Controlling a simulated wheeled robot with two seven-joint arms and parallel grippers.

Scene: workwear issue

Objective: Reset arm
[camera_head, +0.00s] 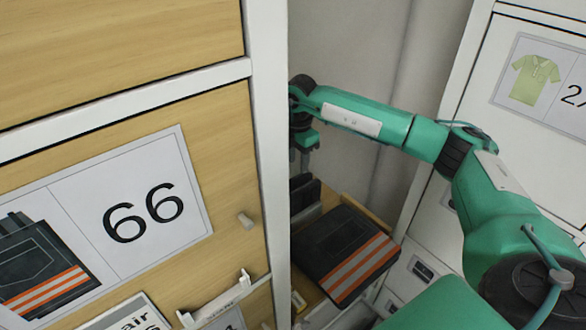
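My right arm comes in from the right and reaches between the cabinets. My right gripper (304,188) hangs down at the arm's far end, close beside the white cabinet post, which partly covers it. Whether its dark fingers are open or shut is not clear. Below and to the right of it, dark folded workwear (335,240) with orange and grey stripes lies in a wooden compartment or drawer (376,222). The gripper appears apart from it. My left gripper is out of view.
The white post (270,130) stands close to my gripper. A white cabinet with a green shirt label (535,80) stands at right.

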